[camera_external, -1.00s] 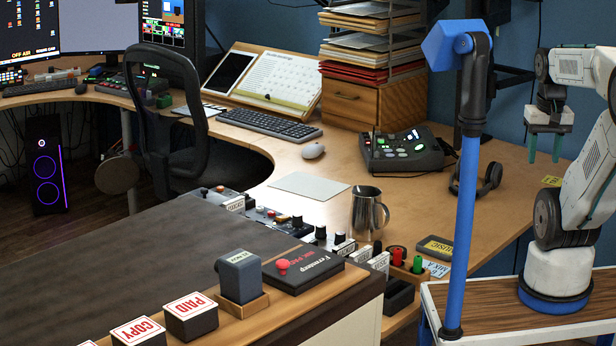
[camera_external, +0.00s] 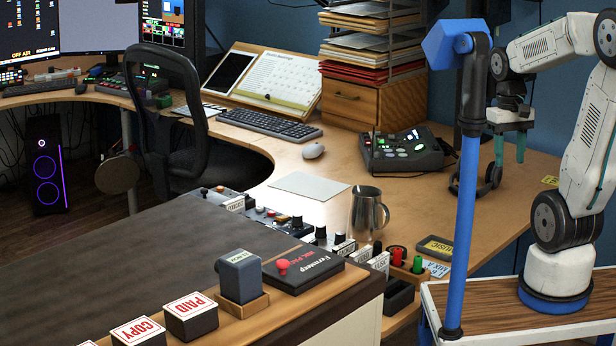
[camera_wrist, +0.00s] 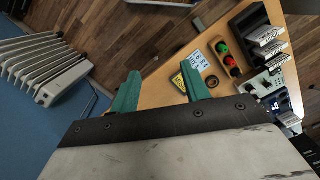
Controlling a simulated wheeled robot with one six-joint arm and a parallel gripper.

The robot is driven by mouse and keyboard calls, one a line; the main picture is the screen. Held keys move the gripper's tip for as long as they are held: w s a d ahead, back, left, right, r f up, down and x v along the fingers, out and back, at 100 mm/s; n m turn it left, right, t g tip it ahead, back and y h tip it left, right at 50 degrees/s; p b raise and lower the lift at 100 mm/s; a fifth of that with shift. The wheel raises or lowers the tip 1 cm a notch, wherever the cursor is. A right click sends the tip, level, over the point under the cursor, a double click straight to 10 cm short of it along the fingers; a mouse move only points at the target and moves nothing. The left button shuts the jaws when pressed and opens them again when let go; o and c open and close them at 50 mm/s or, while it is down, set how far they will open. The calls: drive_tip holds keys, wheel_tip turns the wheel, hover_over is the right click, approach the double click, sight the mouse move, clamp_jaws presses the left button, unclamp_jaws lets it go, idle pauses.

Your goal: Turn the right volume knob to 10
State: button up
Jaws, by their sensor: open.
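Small control boxes with knobs and white name labels stand in a row along the desk's inner edge in the external view, including one with dark knobs (camera_external: 297,222). I cannot tell which knob is the right volume knob, and its setting is too small to read. In the wrist view, part of the row with its labels (camera_wrist: 265,84) shows at the right edge. My gripper (camera_external: 510,150) is open and empty, pointing down above the desk's right end, well to the right of the boxes. Its two green fingers (camera_wrist: 162,88) also show apart in the wrist view.
A blue post (camera_external: 466,200) stands between my gripper and the boxes in the external view. A metal mug (camera_external: 367,214), a holder with red and green items (camera_external: 407,264), a yellow MUSIC tag (camera_external: 436,246) and a mixer (camera_external: 405,150) are on the desk (camera_external: 420,205).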

drive_tip(key=w+a+f+n, duration=0.3)
drive_tip(key=w+a+n, duration=0.3)
drive_tip(key=a, duration=0.4)
drive_tip(key=n, duration=1.3)
hover_over(321, 226)
drive_tip(key=s+d, duration=0.4)
drive_tip(key=d, duration=0.1)
drive_tip(key=shift+h, duration=0.4)
wheel_tip(321, 226, down, 15)
drive_tip(key=shift+d+f, duration=0.1)
drive_tip(key=w+a+n, duration=0.2)
drive_tip(key=a+n, duration=0.1)
drive_tip(key=w+a+n+t+y, duration=0.1)
drive_tip(key=n, duration=0.1)
drive_tip(key=shift+w+a+r, duration=0.4)
drive_tip(key=shift+w+a+n, duration=0.1)
drive_tip(key=shift+n, duration=0.4)
drive_tip(key=shift+n+y, duration=0.3)
drive_tip(key=shift+f, duration=0.25)
wheel_tip(321, 226, down, 7)
drive_tip(key=shift+a+f, duration=0.1)
drive_tip(key=shift+f, duration=0.05)
drive_tip(key=c, duration=1)
